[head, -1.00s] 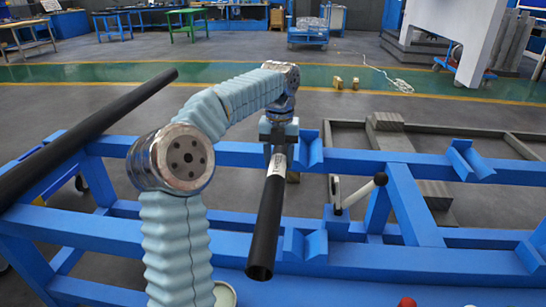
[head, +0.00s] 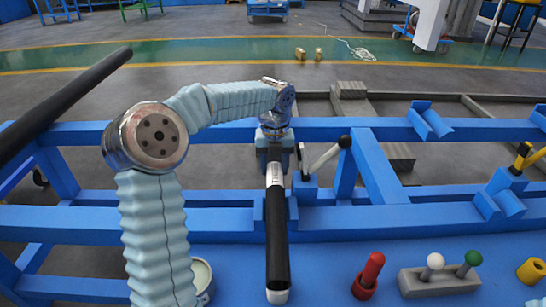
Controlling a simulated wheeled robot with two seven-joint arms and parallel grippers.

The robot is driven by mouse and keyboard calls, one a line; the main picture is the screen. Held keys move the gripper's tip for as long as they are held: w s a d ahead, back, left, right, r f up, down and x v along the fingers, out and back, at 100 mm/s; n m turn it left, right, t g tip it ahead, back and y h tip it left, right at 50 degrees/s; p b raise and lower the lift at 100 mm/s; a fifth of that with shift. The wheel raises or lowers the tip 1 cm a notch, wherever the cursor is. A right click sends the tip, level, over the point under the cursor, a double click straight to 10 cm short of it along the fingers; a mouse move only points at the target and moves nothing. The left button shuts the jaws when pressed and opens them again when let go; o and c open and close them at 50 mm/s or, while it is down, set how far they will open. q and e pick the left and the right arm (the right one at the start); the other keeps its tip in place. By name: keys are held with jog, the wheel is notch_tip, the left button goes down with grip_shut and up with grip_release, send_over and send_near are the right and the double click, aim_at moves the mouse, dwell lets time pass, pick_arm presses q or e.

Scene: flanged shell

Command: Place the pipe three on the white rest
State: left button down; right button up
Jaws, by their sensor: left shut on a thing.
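My left gripper (head: 275,150) is shut on a black pipe (head: 277,240) with a white band (head: 274,174) near the jaws and a pale near end. The pipe points toward me and passes over the front blue beam, where a blue V-shaped rest (head: 292,208) shows beside it. I cannot tell whether pipe and rest touch. Another long black pipe (head: 62,105) slants across the blue frame at the left. I cannot identify a white rest; the V-shaped rests I see are blue. My right gripper is not in view.
Blue V-rests stand on the rear beam (head: 430,120) and front beam (head: 500,204). A white lever (head: 324,158) with a black knob stands right of my gripper. A red-handled item (head: 369,275) and a grey block (head: 438,281) with knobs lie at front right.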

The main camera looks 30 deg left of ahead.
aim_at(275, 165)
pick_arm(q)
jog(key=shift+r, duration=0.1)
jog(key=shift+c, duration=2.4)
grip_release()
notch_tip(275, 165, up, 12)
jog(key=p, duration=0.1)
